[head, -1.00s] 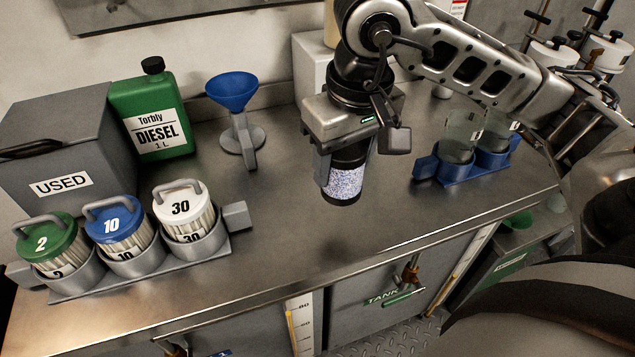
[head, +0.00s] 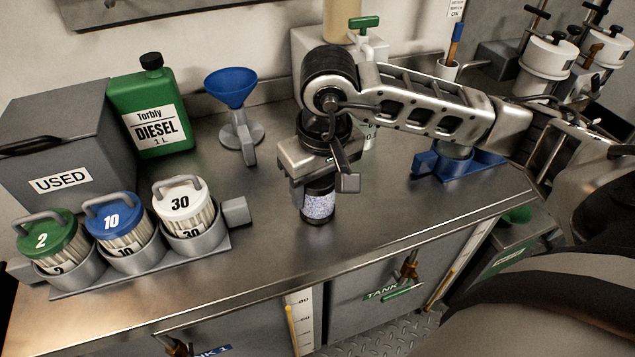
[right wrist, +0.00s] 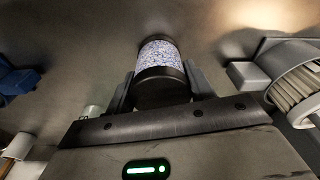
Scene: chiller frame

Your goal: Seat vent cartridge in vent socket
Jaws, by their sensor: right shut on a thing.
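The vent cartridge (head: 318,206) is a short clear cylinder of blue-white granules with black ends. My right gripper (head: 318,188) is shut on its upper part and holds it roughly upright, over the middle of the steel bench; whether its bottom touches the bench I cannot tell. In the right wrist view the cartridge (right wrist: 160,56) sits between the two fingers of the gripper (right wrist: 160,85), its far end clear of them. I cannot make out a vent socket for certain; my right arm hides part of the back of the bench. My left gripper is not in view.
Filter canisters 2, 10 and 30 (head: 183,203) stand in a grey rack at left, before a grey USED bin (head: 60,185) and green diesel can (head: 150,115). A blue funnel (head: 232,88) stands behind. A blue holder (head: 478,166) is at right. The bench front is clear.

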